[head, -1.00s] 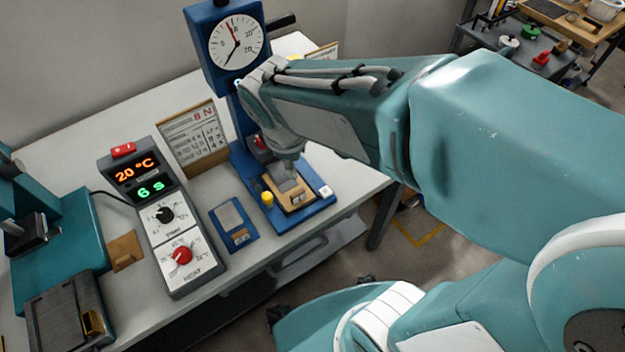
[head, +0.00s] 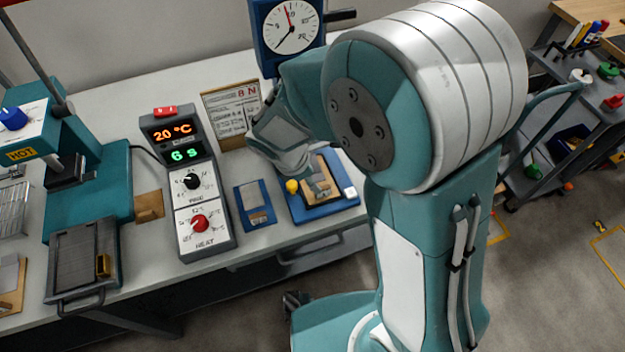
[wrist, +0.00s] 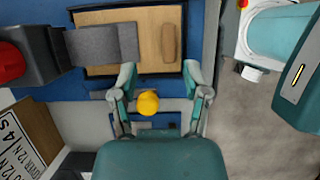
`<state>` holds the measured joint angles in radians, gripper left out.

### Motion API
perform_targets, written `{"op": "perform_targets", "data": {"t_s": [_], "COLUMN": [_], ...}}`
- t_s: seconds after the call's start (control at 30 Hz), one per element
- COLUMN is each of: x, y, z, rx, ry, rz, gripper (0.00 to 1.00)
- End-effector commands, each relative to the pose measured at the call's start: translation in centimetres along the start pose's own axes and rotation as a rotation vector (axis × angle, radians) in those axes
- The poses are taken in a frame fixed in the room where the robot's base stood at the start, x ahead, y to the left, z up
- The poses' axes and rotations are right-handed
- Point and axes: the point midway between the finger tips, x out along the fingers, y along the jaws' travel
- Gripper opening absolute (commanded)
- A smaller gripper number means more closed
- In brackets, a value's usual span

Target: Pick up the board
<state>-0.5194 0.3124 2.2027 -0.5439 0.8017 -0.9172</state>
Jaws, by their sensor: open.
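The wooden board (head: 335,172) lies on the blue base (head: 345,203) of the dial press. In the wrist view the board (wrist: 150,20) shows near the top, with a grey strip (wrist: 95,45) across its left part and a small rounded wooden block (wrist: 169,42) on its right part. My gripper (wrist: 159,72) is open and empty, its two fingers spread at the board's near edge. I cannot tell the height of the fingertips above it.
A yellow knob (wrist: 148,102) stands on the base between my fingers. A dark press part with a red cap (wrist: 12,62) is at the left. A small blue plate (head: 254,206) and the heat controller (head: 195,205) lie left of the base.

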Motion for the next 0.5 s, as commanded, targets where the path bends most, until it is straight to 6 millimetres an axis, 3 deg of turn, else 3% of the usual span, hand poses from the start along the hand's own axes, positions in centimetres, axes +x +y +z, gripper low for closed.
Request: {"op": "perform_targets", "data": {"t_s": [0.3, 0.5], "x": [4.4, 5.2], "y": [-0.7, -0.6], "z": [-0.1, -0.3], "rx": [0.002, 0.002], "ry": [0.000, -0.001], "rz": [-0.004, -0.001], "gripper": [0.60, 0.60]}}
